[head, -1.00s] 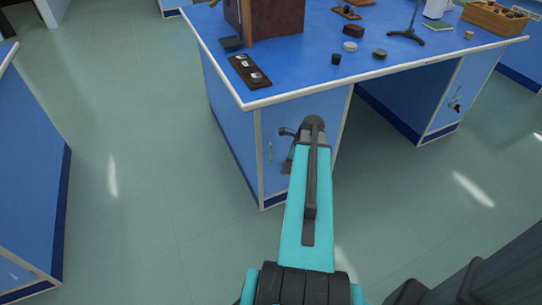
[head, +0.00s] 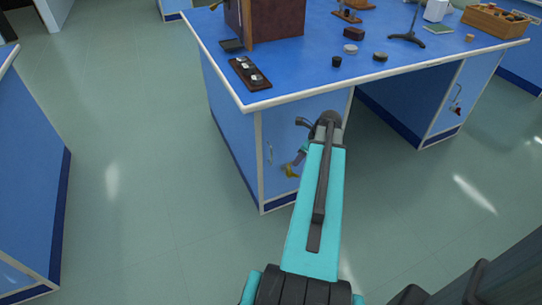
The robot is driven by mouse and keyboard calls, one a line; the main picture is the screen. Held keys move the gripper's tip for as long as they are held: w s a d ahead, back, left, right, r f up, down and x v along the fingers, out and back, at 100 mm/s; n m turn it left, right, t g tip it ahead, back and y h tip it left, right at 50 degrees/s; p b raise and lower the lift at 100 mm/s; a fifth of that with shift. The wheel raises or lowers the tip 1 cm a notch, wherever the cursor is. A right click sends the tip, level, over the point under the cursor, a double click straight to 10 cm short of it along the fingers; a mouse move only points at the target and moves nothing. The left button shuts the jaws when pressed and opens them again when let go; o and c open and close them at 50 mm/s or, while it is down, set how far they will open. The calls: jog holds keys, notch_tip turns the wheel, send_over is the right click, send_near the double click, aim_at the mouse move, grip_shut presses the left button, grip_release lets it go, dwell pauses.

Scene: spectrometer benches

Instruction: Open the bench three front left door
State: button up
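The front left door (head: 283,125) is a blue panel with pale edging under the left end of the blue-topped bench, seen in the head view. It looks closed against its frame. Its slim metal handle (head: 270,153) is upright near the door's left edge. My teal arm reaches up from the bottom and covers the right part of the door.
The bench top (head: 320,75) bears a brown box (head: 275,20), a dark tray (head: 249,73), several small dark pieces and a wooden crate (head: 495,20). A right-hand door (head: 468,85) stands beyond an open knee space. Another blue bench (head: 30,180) is at left, with clear floor between.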

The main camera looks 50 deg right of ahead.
jog(key=b, duration=0.1)
send_over(271, 163)
jog(key=s+d, duration=0.1)
jog(key=s, duration=0.1)
jog(key=shift+b+x, duration=0.35)
jog(key=shift+x, duration=2.3)
jog(key=shift+w+r, duration=0.15)
grip_shut()
